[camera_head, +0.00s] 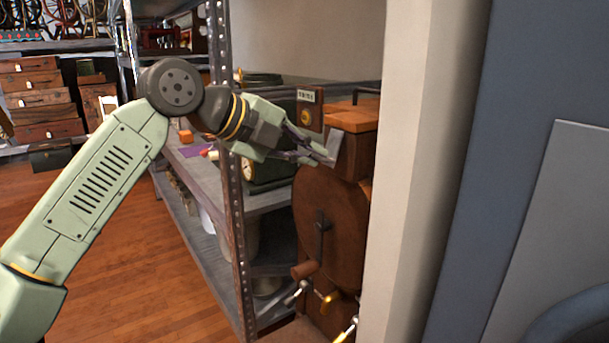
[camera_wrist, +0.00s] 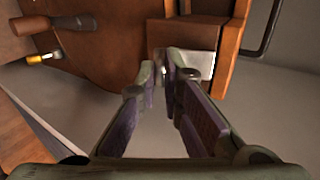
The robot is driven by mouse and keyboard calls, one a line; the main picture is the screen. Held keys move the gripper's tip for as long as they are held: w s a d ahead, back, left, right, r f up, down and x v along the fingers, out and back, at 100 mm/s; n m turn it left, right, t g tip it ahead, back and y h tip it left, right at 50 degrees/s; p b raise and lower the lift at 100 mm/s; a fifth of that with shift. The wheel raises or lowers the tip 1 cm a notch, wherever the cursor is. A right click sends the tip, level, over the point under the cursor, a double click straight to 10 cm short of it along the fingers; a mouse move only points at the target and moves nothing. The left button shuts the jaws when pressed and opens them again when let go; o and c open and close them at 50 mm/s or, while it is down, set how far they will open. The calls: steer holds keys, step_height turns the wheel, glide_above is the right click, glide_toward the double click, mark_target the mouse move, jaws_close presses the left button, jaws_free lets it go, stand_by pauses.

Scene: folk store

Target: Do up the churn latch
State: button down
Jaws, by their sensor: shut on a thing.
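The wooden churn (camera_head: 330,215) stands at the right end of the shelving, with a round drum body, a crank (camera_head: 321,236) on its front and an orange-brown lid (camera_head: 352,118) on top. The churn latch (camera_head: 334,147) is a pale metal plate on the upper box of the churn, just below the lid; it also shows in the wrist view (camera_wrist: 196,65). My gripper (camera_head: 326,158) reaches in from the left, its fingertips at the latch. In the wrist view my gripper (camera_wrist: 168,70) has its tips closed together on the latch's edge, partly hiding it.
A metal shelf (camera_head: 215,180) with an upright post stands left of the churn, near my wrist. A pale wall edge (camera_head: 410,170) lies close on the right. Brass-coloured fittings (camera_head: 330,300) stick out below the crank. Wooden floor (camera_head: 140,270) is clear at left.

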steer(key=shift+w+d+f+t+h+b, duration=0.25)
steer(key=shift+f+t+h+b, duration=0.4)
steer(key=shift+b, duration=0.85)
steer(key=shift+w+d+f+t+h+b, duration=0.2)
steer(key=shift+f+t+h+b, duration=0.25)
steer(key=shift+h+b, duration=0.7)
steer(key=shift+r+b, duration=0.1)
steer(key=shift+b, duration=0.25)
steer(key=c, duration=1.7)
jaws_free()
steer(key=shift+s, duration=0.1)
steer(key=v, duration=1.2)
steer(key=shift+d+r, duration=0.15)
steer(key=shift+r, duration=0.05)
steer(key=shift+s, duration=0.1)
